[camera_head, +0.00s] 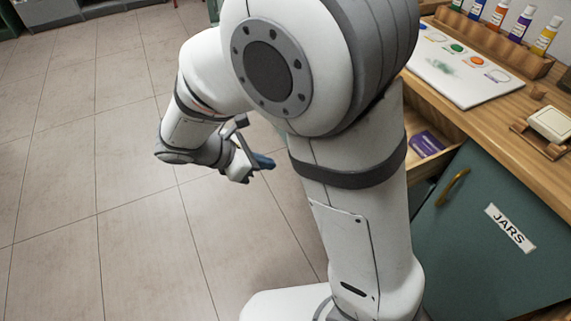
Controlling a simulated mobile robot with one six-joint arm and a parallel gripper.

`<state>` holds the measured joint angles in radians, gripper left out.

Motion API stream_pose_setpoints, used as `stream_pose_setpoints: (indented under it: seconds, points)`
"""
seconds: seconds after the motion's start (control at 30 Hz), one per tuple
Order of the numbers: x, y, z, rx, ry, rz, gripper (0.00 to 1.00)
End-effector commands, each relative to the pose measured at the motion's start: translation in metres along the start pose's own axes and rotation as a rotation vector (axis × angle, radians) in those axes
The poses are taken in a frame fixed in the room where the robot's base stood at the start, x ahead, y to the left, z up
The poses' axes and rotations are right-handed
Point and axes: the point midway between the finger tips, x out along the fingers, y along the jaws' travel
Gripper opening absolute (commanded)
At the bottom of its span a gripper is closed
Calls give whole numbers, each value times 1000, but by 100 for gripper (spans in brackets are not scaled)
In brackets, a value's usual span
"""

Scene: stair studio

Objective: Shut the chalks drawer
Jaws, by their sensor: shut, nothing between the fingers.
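An open wooden drawer (446,128) shows under the counter, right of my arm, with a purple box (427,144) inside. My arm hides its front and any label, so I cannot read whether it is the chalks drawer. My gripper (264,163) is left of my arm's thick column, over the floor. It is shut and empty, with blue-grey fingertips pointing right toward the drawer's side. It appears apart from the drawer.
Below the drawer is a teal cabinet door (480,235) labelled JARS with a brass handle (453,188). The wooden counter holds a paint palette sheet (465,72), paint bottles (520,25) and a white switch-like block (550,124). The tiled floor at left is clear.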

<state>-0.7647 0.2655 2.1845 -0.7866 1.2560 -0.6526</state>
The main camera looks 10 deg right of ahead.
Motion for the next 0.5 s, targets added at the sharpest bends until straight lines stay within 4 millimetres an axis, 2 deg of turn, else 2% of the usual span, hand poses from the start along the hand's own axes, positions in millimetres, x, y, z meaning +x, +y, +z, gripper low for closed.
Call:
stream_pose_setpoints:
  seconds: [0.43,0.5]
  points:
    - [95,-2,-1,5,2,-8,0]
    - [102,-2,8,9,4,-6,0]
